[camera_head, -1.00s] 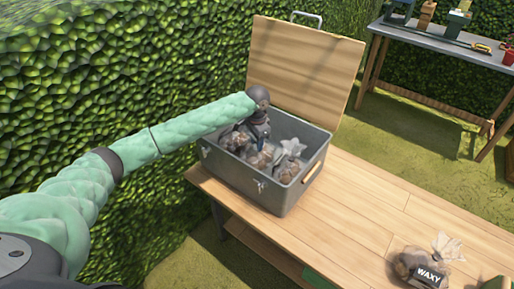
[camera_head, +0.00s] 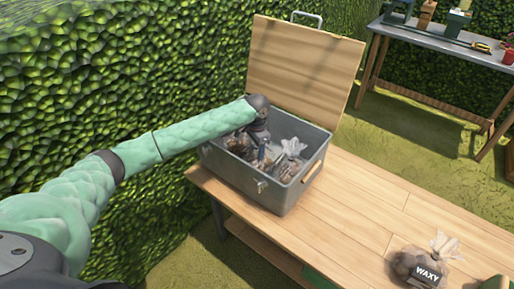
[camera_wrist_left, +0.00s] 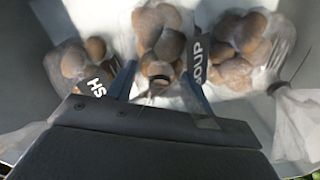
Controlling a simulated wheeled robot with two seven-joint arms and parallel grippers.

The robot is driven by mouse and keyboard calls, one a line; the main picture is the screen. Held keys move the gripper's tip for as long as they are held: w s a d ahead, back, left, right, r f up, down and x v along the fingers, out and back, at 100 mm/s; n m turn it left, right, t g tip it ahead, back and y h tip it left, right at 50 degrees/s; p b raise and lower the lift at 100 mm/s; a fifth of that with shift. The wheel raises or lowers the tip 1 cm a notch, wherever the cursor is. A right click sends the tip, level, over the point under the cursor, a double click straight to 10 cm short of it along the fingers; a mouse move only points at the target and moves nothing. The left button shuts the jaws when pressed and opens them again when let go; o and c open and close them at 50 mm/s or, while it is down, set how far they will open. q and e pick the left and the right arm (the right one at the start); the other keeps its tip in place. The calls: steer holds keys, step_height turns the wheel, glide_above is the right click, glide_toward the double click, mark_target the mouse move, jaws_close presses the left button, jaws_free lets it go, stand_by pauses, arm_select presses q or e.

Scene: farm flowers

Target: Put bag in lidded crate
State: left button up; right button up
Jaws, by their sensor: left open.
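The grey crate (camera_head: 283,195) stands on the wooden table with its wooden lid (camera_head: 305,70) raised. My left gripper (camera_head: 262,150) reaches down inside it. In the left wrist view the gripper (camera_wrist_left: 158,88) is open, its fingers on either side of the gathered neck of a clear bag of potatoes (camera_wrist_left: 160,30). Another bag (camera_wrist_left: 85,58) lies to the left and one (camera_wrist_left: 238,45) to the right; labels ending in "SH" and reading "SOUP" show. A bag labelled WAXY (camera_head: 420,265) lies on the table, outside the crate. My right gripper is not seen.
The wooden table (camera_head: 370,200) is clear between the crate and the WAXY bag. A green hedge (camera_head: 120,60) rises close behind and left of the crate. A second table (camera_head: 440,45) with tools stands at the back right.

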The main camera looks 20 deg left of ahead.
arm_select(q)
steer(key=shift+r, duration=0.25)
step_height(320, 180, up, 12)
steer(key=shift+f+b, duration=0.15)
steer(key=shift+b, duration=0.85)
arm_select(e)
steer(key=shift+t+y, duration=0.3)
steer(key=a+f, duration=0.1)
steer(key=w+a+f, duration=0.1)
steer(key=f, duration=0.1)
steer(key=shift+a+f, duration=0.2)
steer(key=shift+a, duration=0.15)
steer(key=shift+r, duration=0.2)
arm_select(q)
steer(key=shift+w, duration=0.1)
